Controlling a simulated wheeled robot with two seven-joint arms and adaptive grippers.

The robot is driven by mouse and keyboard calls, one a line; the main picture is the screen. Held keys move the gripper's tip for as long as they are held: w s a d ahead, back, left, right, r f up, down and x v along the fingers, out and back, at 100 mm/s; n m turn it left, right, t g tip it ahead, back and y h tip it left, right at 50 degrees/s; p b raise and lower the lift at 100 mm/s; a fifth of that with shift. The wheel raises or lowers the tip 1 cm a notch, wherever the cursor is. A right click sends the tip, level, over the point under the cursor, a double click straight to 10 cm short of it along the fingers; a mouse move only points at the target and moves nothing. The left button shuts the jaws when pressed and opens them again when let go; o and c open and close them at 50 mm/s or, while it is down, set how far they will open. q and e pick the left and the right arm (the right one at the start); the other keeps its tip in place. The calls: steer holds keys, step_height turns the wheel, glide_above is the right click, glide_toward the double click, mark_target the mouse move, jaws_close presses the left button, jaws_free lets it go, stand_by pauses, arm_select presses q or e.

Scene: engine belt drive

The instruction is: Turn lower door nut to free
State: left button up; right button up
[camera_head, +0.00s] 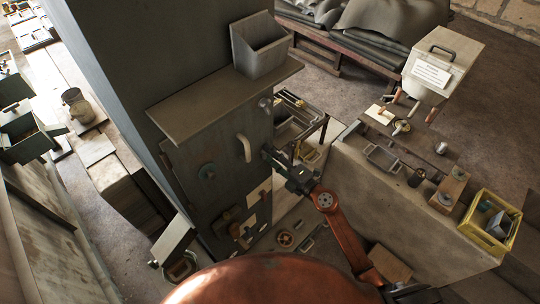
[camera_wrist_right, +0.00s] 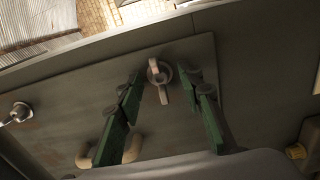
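The grey cabinet door (camera_head: 225,155) has a pale handle (camera_head: 244,147) and a round upper nut (camera_head: 265,103) near its right edge. My right gripper (camera_head: 268,156) is at the door's right edge, below that upper nut. In the right wrist view its two green fingers (camera_wrist_right: 165,82) are open, one on each side of a wing nut (camera_wrist_right: 159,72) on the door panel. The nut shows a gap to each finger. In the head view this lower nut is hidden by the gripper. The handle also shows in the wrist view (camera_wrist_right: 128,152). My left gripper is not in view.
A shelf (camera_head: 225,95) with a grey bin (camera_head: 260,45) juts out above the door. A workbench (camera_head: 400,215) with tools and a yellow crate (camera_head: 490,225) stands at the right.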

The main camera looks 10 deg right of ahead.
steer(key=c, duration=0.4)
jaws_close()
steer(key=shift+n, duration=0.3)
steer(key=shift+n+b, duration=0.8)
steer(key=shift+n, duration=8.1)
